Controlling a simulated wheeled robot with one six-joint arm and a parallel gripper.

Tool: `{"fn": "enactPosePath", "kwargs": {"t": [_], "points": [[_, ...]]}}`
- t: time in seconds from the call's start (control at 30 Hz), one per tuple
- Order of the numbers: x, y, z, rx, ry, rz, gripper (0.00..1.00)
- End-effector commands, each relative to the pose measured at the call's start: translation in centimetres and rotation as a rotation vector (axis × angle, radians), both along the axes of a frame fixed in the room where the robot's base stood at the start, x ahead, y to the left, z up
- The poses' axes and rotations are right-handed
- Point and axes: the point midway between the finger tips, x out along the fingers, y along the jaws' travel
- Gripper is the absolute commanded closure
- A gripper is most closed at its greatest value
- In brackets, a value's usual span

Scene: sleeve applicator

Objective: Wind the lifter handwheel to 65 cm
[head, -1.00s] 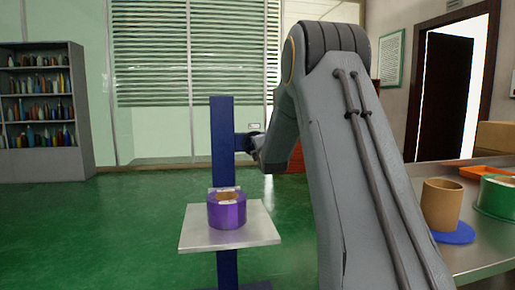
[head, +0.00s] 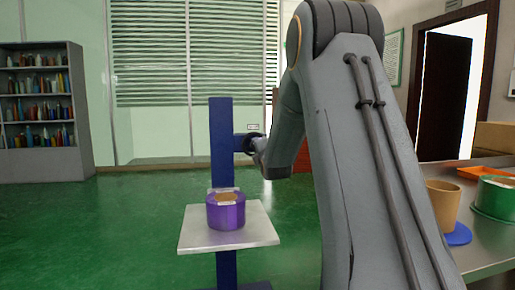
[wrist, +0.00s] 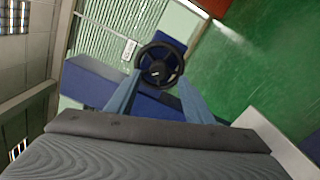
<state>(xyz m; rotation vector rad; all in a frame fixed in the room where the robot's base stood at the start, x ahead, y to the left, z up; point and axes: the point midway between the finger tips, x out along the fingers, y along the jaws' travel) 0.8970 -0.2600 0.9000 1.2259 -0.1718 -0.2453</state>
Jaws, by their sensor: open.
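The lifter has a blue column (head: 222,145) and a flat grey platform (head: 258,230), which bears a purple roll (head: 226,212). Its black round handwheel (wrist: 160,63) shows whole in the wrist view, facing my gripper. In the head view the handwheel (head: 253,141) is small and partly hidden by my wrist. My gripper (wrist: 160,80) is open, its two blue-grey fingers apart, with the tips near the left and right of the wheel's lower rim. I cannot tell whether they touch it. A small white plate (wrist: 128,50) shows beside the wheel; its reading is not legible.
A metal table (head: 487,252) at right carries a tan cylinder (head: 442,203) on a blue disc (head: 459,234), a green container (head: 495,197) and an orange tray (head: 482,173). A shelf of bottles (head: 40,110) stands at far left. The green floor left of the lifter is clear.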

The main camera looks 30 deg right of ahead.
Motion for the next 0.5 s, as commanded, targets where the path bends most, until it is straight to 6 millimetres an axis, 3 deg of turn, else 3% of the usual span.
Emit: {"fn": "enactPosePath", "kwargs": {"t": [0.2, 0.5], "points": [[-2.8, 0.7, 0.0, 0.000, 0.001, -0.001, 0.52], [-3.3, 0.9, -0.1, 0.000, 0.001, 0.000, 0.52]]}}
